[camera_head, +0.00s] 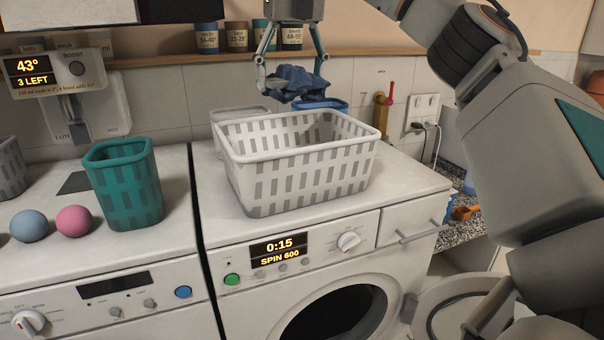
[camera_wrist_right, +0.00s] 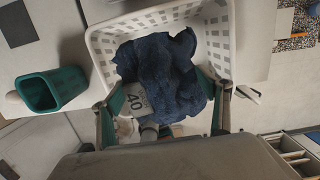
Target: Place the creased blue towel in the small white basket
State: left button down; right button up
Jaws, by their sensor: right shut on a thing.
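The creased blue towel (camera_head: 298,82) hangs bunched between the fingers of my right gripper (camera_head: 290,78), which is shut on it. In the right wrist view the dark blue towel (camera_wrist_right: 160,70) fills the space ahead of the fingers (camera_wrist_right: 163,118), with a pale label marked 40 near it. The white basket with grey slots (camera_head: 300,160) stands on the washer top. In the head view the towel is above the basket's back rim; in the wrist view it overlaps the basket's inside (camera_wrist_right: 215,40). The basket's floor is mostly hidden. My left gripper is not in view.
A teal bin (camera_head: 125,185) stands left of the basket, with a blue ball (camera_head: 29,226) and a pink ball (camera_head: 74,221) beside it. Behind the basket show a blue rim (camera_head: 322,104) and a pale rim (camera_head: 238,114). Cups stand on the wall shelf (camera_head: 170,58).

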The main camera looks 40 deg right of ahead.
jog(key=shift+w+d, duration=0.3)
jog(key=shift+d, duration=0.2)
jog(key=shift+f, duration=0.15)
notch_tip(320, 180, down, 20)
jog(key=shift+r, duration=0.25)
jog(key=shift+f, duration=0.15)
jog(key=o, duration=1.2)
jog(key=r, duration=0.4)
jog(key=s+r, duration=0.1)
jog(key=r, duration=0.7)
jog(key=shift+s+a+r, duration=0.1)
jog(key=shift+s+a, duration=0.1)
jog(key=shift+s, duration=0.2)
